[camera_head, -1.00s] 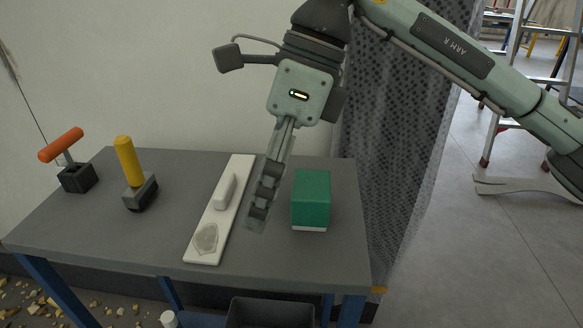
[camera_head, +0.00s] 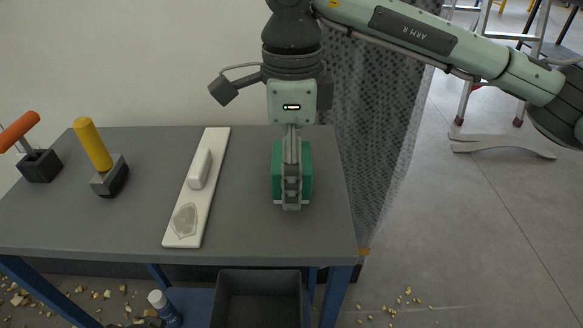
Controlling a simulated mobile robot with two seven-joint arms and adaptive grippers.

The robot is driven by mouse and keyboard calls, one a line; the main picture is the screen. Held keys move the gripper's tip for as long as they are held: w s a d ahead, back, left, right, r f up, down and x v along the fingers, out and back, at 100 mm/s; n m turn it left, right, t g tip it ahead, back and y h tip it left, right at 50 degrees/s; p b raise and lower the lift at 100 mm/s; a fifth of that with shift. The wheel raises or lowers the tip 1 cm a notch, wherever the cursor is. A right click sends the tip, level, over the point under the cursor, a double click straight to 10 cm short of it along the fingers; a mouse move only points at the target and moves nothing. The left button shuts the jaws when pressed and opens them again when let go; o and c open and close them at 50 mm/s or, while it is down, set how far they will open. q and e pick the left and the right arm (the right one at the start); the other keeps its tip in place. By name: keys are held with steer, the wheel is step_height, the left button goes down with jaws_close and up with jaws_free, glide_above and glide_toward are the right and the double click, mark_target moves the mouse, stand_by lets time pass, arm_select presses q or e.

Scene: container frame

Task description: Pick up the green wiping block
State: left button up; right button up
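The green wiping block (camera_head: 307,172) stands on the right part of the grey table (camera_head: 240,225). My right gripper (camera_head: 291,203) points down directly in front of the block in the picture and covers its middle. Green shows on both sides of the fingers. The fingers are seen edge-on, so their opening and any contact with the block cannot be told.
A white board (camera_head: 183,230) with a raised handle lies left of the block. A yellow-handled tool (camera_head: 94,148) and an orange-handled tool (camera_head: 22,132) stand farther left. A dark bin (camera_head: 259,300) is below the table. A perforated curtain (camera_head: 375,130) hangs at right.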

steer(key=c, duration=1.3)
arm_select(q)
steer(key=shift+w+d+r, duration=0.1)
steer(key=shift+w+r, duration=0.1)
arm_select(e)
steer(key=shift+r, duration=0.1)
steer(key=shift+r, duration=0.55)
step_height(320, 180, up, 3)
steer(key=shift+f, duration=0.15)
arm_select(q)
steer(key=shift+b+v, duration=0.4)
steer(key=shift+v, duration=0.4)
arm_select(e)
steer(key=a+r, duration=0.2)
steer(key=a, duration=0.2)
steer(key=a+r, duration=0.2)
steer(key=a, duration=0.1)
steer(key=w+a+r, duration=0.1)
steer(key=a+r, duration=0.2)
steer(key=a, duration=0.1)
steer(key=shift+a, duration=0.35)
arm_select(q)
steer(key=shift+s+a, duration=0.15)
steer(key=shift+a, duration=0.05)
